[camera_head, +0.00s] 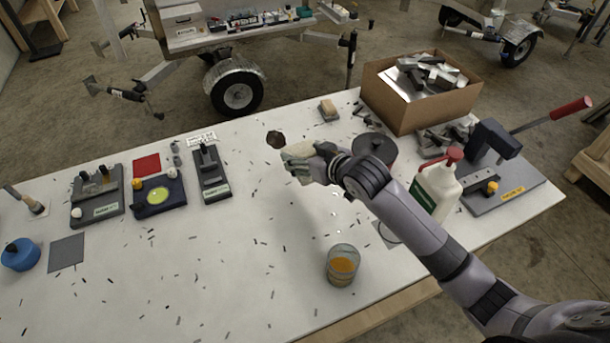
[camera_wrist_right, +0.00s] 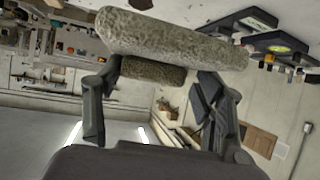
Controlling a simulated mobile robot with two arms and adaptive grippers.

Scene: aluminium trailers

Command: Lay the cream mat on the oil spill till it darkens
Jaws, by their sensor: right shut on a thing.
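The cream mat (camera_head: 299,150) looks like a thick, bent pad. It is held just above the white table, and its pale speckled surface also fills the top of the right wrist view (camera_wrist_right: 172,40). My right gripper (camera_head: 322,163) is shut on the mat, with a finger on either side in the wrist view (camera_wrist_right: 158,82). The oil spill (camera_head: 275,139) is a small dark brown patch on the table, just left of and beyond the mat. The mat appears beside the patch; the height between mat and table is hard to judge. My left gripper is not in view.
The white table (camera_head: 230,265) is strewn with dark shavings. A glass of amber liquid (camera_head: 342,265), a white jug with a red cap (camera_head: 436,187), a dark round container (camera_head: 374,148), a cardboard box (camera_head: 390,100) and a red-handled press (camera_head: 495,140) surround my right arm. Gauges (camera_head: 211,173) stand left.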

